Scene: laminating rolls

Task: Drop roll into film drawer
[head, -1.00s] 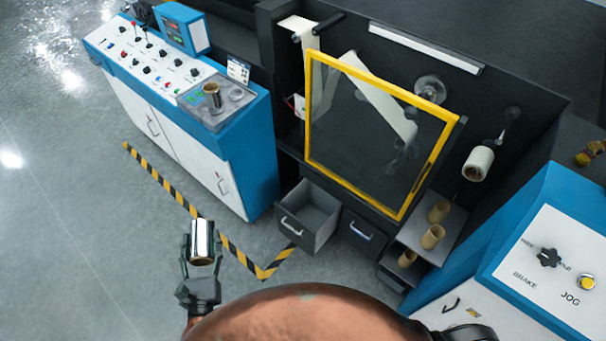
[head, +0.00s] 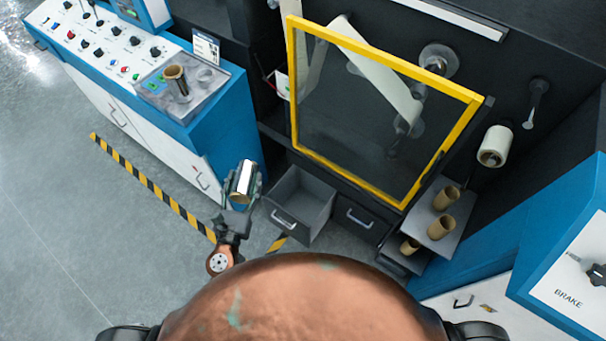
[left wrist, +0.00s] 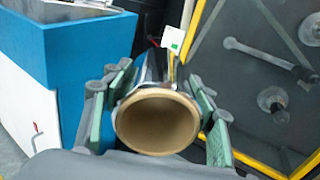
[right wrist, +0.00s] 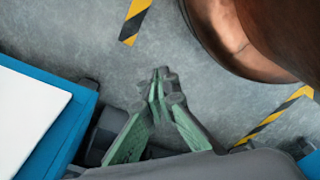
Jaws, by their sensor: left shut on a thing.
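A silver roll with a tan cardboard core (head: 243,182) is in my left gripper (head: 241,190), which is shut on it. In the left wrist view the roll's open core end (left wrist: 157,122) faces the camera, between the green-padded fingers (left wrist: 158,112). The open film drawer (head: 303,198) is a grey, empty-looking box pulled out below the yellow-framed window. The roll is held just left of the drawer, apart from it. My right gripper (right wrist: 160,88) shows only in the right wrist view, its fingertips together over bare floor, holding nothing.
A shut drawer (head: 358,219) is right of the open one. Several tan cores (head: 441,228) stand on a shelf farther right. A blue and white console (head: 215,115) stands on the left, bearing another roll (head: 176,80). The yellow-framed guard (head: 293,100) rises above the drawers.

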